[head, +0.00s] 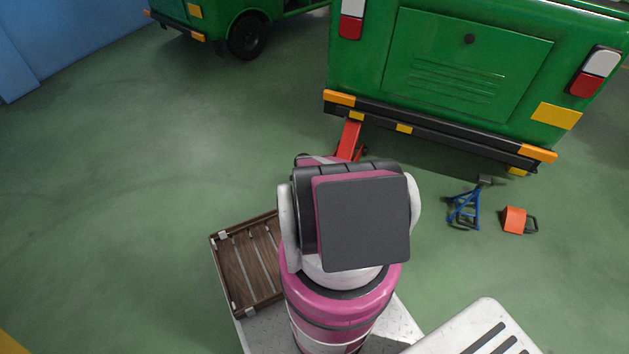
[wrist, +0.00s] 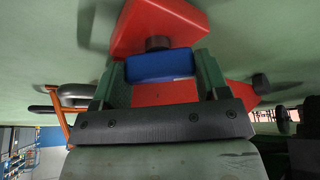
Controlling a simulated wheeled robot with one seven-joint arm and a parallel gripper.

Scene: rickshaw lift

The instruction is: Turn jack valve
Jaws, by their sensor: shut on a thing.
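The red jack (head: 349,139) stands on the floor at the rear bumper of a green rickshaw (head: 460,70). My own arm covers its near part in the head view. In the wrist view the red jack body (wrist: 160,25) fills the upper middle, with a dark round stem below it. A blue block-shaped valve handle (wrist: 161,66) sits at that stem. My gripper (wrist: 158,72) has its two green fingers on either side of the blue handle and is shut on it. The head view does not show the gripper.
A blue jack stand (head: 465,208) and an orange block with a handle (head: 514,220) stand on the floor to the right. A wooden crate (head: 233,282) is at lower left. Another green vehicle (head: 215,22) is at the back left. Left floor is clear.

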